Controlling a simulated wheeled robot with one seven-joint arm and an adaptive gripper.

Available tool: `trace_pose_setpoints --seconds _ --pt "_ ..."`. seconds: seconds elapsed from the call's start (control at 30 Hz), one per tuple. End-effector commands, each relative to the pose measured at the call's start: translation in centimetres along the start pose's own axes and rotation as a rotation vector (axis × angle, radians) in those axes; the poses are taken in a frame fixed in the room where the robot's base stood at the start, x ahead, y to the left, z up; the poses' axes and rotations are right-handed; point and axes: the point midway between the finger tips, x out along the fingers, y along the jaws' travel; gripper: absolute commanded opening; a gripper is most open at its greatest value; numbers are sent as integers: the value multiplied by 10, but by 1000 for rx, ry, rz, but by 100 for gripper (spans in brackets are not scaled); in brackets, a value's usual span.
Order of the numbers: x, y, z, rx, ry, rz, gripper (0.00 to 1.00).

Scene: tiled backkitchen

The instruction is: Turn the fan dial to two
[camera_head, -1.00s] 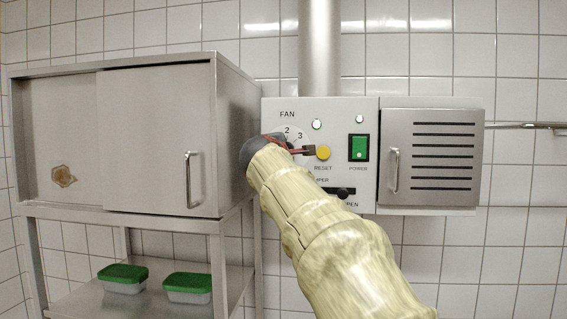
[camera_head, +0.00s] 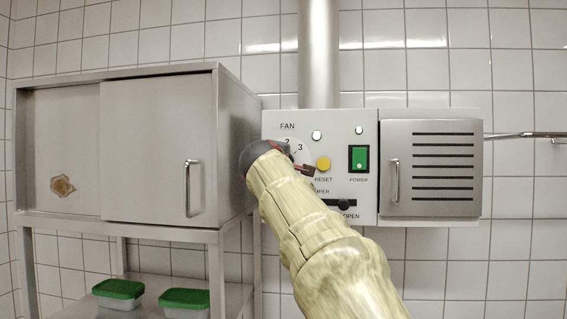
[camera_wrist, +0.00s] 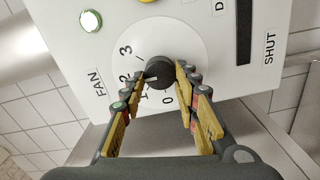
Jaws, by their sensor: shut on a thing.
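The fan dial (camera_wrist: 160,72) is a round black knob on a pale disc marked 0, 1, 2 and 3, seen in the wrist view. My gripper (camera_wrist: 161,74) has one finger on each side of the knob and is shut on it. A pale line on the knob seems to lie toward the 1 and 2 side, but I cannot tell its exact mark. In the head view my gripper (camera_head: 290,157) covers the knob; only the 2 and 3 of the scale show above and beside it, under the word FAN.
The control panel (camera_head: 345,122) also bears a yellow reset button (camera_head: 323,163), a green power switch (camera_head: 359,158) and a black damper slider (camera_head: 344,205). A vented metal door (camera_head: 430,205) is at the right. A steel cabinet (camera_head: 150,150) stands close at the left.

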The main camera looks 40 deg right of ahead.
Motion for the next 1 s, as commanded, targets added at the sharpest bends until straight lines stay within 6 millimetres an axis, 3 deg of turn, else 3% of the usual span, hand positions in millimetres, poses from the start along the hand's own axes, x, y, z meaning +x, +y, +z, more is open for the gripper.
trace_pose_setpoints --seconds 0.13,0.17,0.47,0.8,1.0 --pt "1 -2 1 -2 -3 -4 6" --pt "1 -2 1 -2 -3 -4 32" --pt "0 -1 0 -2 -1 -2 49" --pt "-2 0 0 -2 0 -1 49" --pt "-23 0 0 -1 1 -1 49"
